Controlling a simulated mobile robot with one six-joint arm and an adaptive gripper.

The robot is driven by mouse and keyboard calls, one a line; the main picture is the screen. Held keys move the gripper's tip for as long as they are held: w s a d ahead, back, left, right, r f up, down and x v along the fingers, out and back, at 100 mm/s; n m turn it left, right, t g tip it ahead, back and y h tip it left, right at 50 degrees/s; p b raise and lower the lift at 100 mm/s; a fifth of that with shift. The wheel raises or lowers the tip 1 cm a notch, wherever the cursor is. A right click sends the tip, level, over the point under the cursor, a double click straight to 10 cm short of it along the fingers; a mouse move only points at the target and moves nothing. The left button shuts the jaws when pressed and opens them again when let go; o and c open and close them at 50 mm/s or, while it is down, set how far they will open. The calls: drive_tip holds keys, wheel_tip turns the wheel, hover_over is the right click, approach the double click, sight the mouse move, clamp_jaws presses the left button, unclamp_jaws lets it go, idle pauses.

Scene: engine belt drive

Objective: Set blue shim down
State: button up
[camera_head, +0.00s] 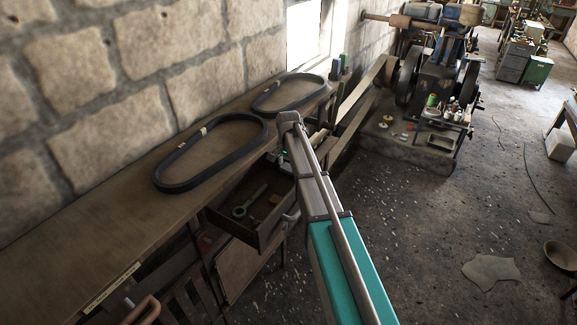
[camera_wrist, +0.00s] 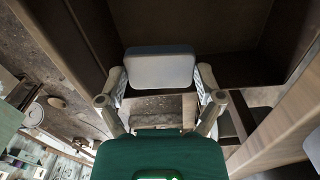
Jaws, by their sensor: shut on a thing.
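A pale blue-grey rectangular plate, which I take to be the blue shim (camera_wrist: 160,68), sits between the fingertips of my gripper (camera_wrist: 160,76) in the wrist view. My gripper is shut on it, one finger at each side. Behind the plate is a dark brown, box-like recess; the plate's distance from its surfaces cannot be told. In the head view my arm reaches to the bench edge beside the open drawer (camera_head: 266,241). My gripper and the shim are mostly hidden there behind the arm.
Two black belts (camera_head: 168,187) lie on the wooden bench (camera_head: 85,225) along the wall. The open drawer holds a metal tool (camera_head: 249,203). Belt-drive machinery (camera_head: 432,85) stands at the back.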

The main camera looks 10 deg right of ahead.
idle(0.5)
drive_tip(key=s+a+r+p, duration=0.1)
drive_tip(key=s+r+p, duration=0.6)
drive_tip(key=r+p, duration=0.2)
drive_tip(key=s+a+r+n+p, duration=0.1)
drive_tip(key=s+r+p, duration=0.5)
drive_tip(key=r+p, duration=0.4)
drive_tip(key=shift+s+a, duration=0.2)
drive_tip(key=shift+s, duration=0.2)
drive_tip(key=shift+r, duration=0.1)
